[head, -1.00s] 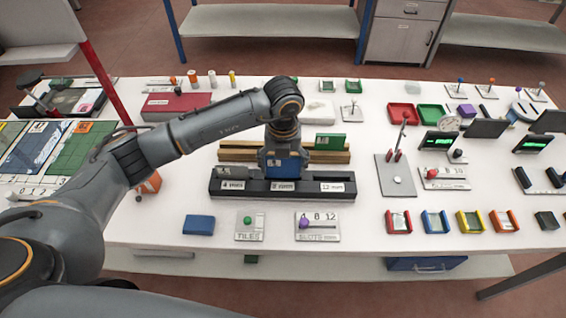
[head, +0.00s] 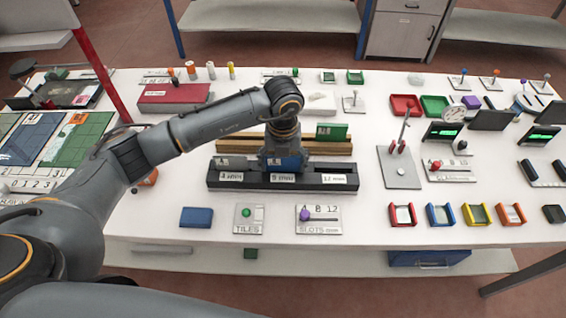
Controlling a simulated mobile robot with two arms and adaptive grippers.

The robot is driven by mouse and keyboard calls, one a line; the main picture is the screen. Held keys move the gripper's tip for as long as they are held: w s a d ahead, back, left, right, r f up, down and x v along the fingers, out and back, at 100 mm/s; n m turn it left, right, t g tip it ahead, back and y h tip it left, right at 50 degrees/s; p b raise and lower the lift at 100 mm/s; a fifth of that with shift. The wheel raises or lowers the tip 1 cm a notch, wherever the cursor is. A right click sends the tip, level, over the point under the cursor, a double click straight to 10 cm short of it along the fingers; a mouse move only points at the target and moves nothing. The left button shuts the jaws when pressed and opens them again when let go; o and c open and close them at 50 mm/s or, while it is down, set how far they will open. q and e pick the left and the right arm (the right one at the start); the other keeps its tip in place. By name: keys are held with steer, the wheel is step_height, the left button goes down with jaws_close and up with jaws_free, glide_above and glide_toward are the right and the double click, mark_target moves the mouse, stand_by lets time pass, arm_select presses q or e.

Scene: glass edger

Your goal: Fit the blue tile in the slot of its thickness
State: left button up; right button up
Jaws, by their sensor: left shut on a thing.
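The blue tile (head: 282,163) is upright in my left gripper (head: 283,150), which is shut on it with its fingers pointing down. The tile stands over the middle of the black slot block (head: 205,181), just behind the 8 mm label (head: 283,178). Its lower edge meets the block's top in the picture; how deep it sits in the slot is hard to tell. The block also has a 4 mm label (head: 231,176) at left and a 12 mm label (head: 340,179) at right. My right gripper is out of view.
A grey tile (head: 230,162) stands at the block's left part. Wooden racks (head: 335,147) lie behind, with a green tile (head: 331,132) at right. A blue block (head: 197,217), a TILES panel (head: 248,219) and a SLOTS panel (head: 318,219) lie in front.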

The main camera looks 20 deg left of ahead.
arm_select(q)
steer(key=shift+f, duration=0.25)
steer(key=o, duration=1.6)
steer(key=shift+o, duration=0.2)
steer(key=shift+r, duration=0.3)
step_height(320, 180, up, 12)
steer(key=shift+s+f, duration=0.15)
steer(key=shift+f, duration=0.1)
